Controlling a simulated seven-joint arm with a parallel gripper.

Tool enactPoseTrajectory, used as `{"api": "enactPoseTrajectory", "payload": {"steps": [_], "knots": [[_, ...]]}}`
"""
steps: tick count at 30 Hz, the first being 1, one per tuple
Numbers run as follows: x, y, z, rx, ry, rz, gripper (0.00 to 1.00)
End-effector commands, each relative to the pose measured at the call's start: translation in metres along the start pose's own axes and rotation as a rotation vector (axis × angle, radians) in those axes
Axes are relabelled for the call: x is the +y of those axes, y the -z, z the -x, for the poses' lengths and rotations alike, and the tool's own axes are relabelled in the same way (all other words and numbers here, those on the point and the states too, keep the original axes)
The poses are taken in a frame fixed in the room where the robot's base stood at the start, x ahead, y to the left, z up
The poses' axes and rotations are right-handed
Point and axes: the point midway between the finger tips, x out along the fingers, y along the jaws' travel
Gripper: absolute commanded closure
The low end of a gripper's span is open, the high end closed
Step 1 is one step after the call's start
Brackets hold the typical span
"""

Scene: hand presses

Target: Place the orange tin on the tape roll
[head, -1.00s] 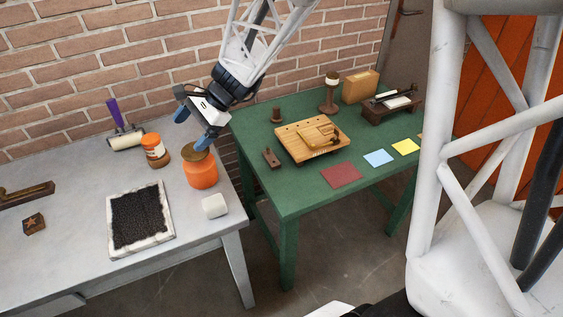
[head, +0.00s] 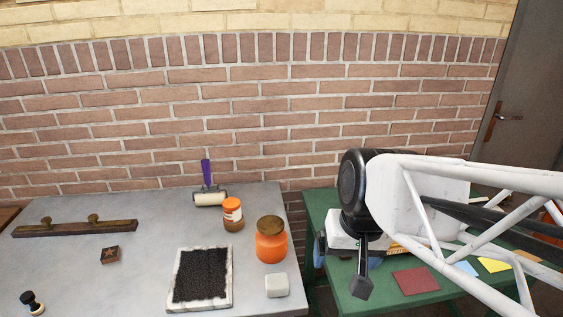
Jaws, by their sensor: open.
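An orange jar-like tin (head: 271,246) with a brown top stands upright on the grey table, near its right edge. A smaller jar (head: 233,214) with an orange top, pale label and brown lower part stands behind it to the left. I cannot make out a separate tape roll with certainty. My gripper (head: 347,258) is to the right of the orange tin, over the left part of the green table, apart from the tin. Its jaws are open, with blue fingertips partly hidden behind its own body. I see nothing held.
A black textured pad (head: 201,277) in a pale frame and a white block (head: 277,285) lie before the tin. A purple-handled roller (head: 208,190) lies at the back. The green table (head: 318,205) is partly hidden by my arm; a red sheet (head: 416,281) lies there.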

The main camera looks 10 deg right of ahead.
Motion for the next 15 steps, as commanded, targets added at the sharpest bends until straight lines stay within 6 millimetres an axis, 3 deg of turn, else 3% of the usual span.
{"api": "enactPoseTrajectory", "payload": {"steps": [6, 15], "knots": [[0.015, -0.019, 0.009, 0.050, -0.077, 0.105, 0.11], [0.018, -0.022, 0.009, 0.057, -0.092, 0.125, 0.11]]}}
